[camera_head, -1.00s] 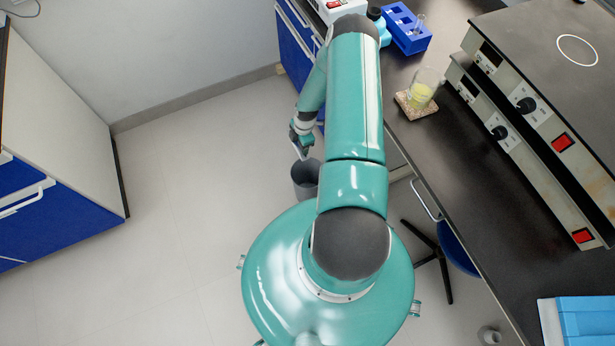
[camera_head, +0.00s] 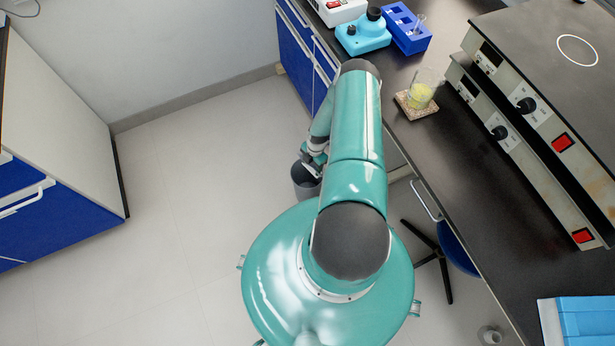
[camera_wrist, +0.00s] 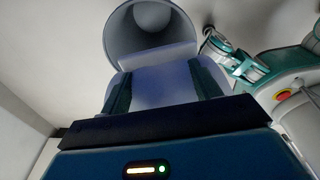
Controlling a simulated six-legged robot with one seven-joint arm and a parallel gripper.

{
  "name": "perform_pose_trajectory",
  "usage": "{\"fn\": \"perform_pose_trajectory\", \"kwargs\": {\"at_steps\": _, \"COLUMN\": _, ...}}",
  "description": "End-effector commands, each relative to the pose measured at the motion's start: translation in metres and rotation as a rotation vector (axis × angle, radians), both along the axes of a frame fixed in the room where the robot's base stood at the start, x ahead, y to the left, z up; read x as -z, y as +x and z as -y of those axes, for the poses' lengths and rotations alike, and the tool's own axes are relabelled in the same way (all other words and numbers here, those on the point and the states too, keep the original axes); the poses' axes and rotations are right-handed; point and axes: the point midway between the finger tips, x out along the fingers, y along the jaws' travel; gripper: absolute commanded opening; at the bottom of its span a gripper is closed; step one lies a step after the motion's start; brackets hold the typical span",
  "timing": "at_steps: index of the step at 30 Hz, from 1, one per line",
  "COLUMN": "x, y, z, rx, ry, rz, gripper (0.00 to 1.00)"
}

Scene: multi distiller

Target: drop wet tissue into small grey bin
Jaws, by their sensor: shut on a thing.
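The small grey bin (camera_head: 305,185) stands on the floor beside the bench, in front of my base. In the wrist view its round opening and inner wall (camera_wrist: 150,28) show just beyond my fingers. My gripper (camera_wrist: 162,82) is shut on the wet tissue (camera_wrist: 160,92), a pale bluish-white sheet spread between the two fingers. In the head view my gripper (camera_head: 313,166) is at the bin's rim, partly over the opening. The tissue cannot be made out clearly there. Whether any of it is inside the bin, I cannot tell.
The black bench (camera_head: 425,150) runs along the right, with a beaker of yellow liquid (camera_head: 420,95), a blue rack (camera_head: 408,30) and stacked instruments (camera_head: 530,110). A stool (camera_head: 455,250) is under the bench. The floor to the left (camera_head: 190,200) is clear up to a blue-fronted cabinet (camera_head: 50,210).

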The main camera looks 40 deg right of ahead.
Motion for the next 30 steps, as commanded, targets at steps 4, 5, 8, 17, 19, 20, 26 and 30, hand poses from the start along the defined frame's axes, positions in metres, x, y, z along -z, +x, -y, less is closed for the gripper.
{"fn": "perform_pose_trajectory", "kwargs": {"at_steps": 4, "x": 0.004, "y": 0.0, "z": 0.0, "rx": 0.0, "ry": -0.001, "rz": 0.001, "gripper": 0.38}}
{"fn": "perform_pose_trajectory", "kwargs": {"at_steps": 5, "x": 0.004, "y": 0.0, "z": 0.0, "rx": 0.0, "ry": 0.0, "rz": 0.001, "gripper": 0.38}}
{"fn": "perform_pose_trajectory", "kwargs": {"at_steps": 8, "x": 0.004, "y": 0.0, "z": 0.0, "rx": 0.001, "ry": 0.0, "rz": 0.001, "gripper": 0.38}}
{"fn": "perform_pose_trajectory", "kwargs": {"at_steps": 17, "x": 0.003, "y": 0.0, "z": 0.0, "rx": 0.001, "ry": 0.0, "rz": 0.001, "gripper": 0.88}}
{"fn": "perform_pose_trajectory", "kwargs": {"at_steps": 19, "x": 0.003, "y": 0.0, "z": 0.0, "rx": 0.001, "ry": 0.0, "rz": 0.001, "gripper": 0.88}}
{"fn": "perform_pose_trajectory", "kwargs": {"at_steps": 20, "x": 0.003, "y": 0.0, "z": 0.0, "rx": 0.001, "ry": 0.0, "rz": 0.001, "gripper": 0.88}}
{"fn": "perform_pose_trajectory", "kwargs": {"at_steps": 26, "x": -0.004, "y": 0.001, "z": 0.002, "rx": 0.001, "ry": -0.001, "rz": 0.002, "gripper": 0.88}}
{"fn": "perform_pose_trajectory", "kwargs": {"at_steps": 30, "x": -0.022, "y": 0.001, "z": 0.005, "rx": 0.001, "ry": -0.001, "rz": 0.002, "gripper": 0.88}}
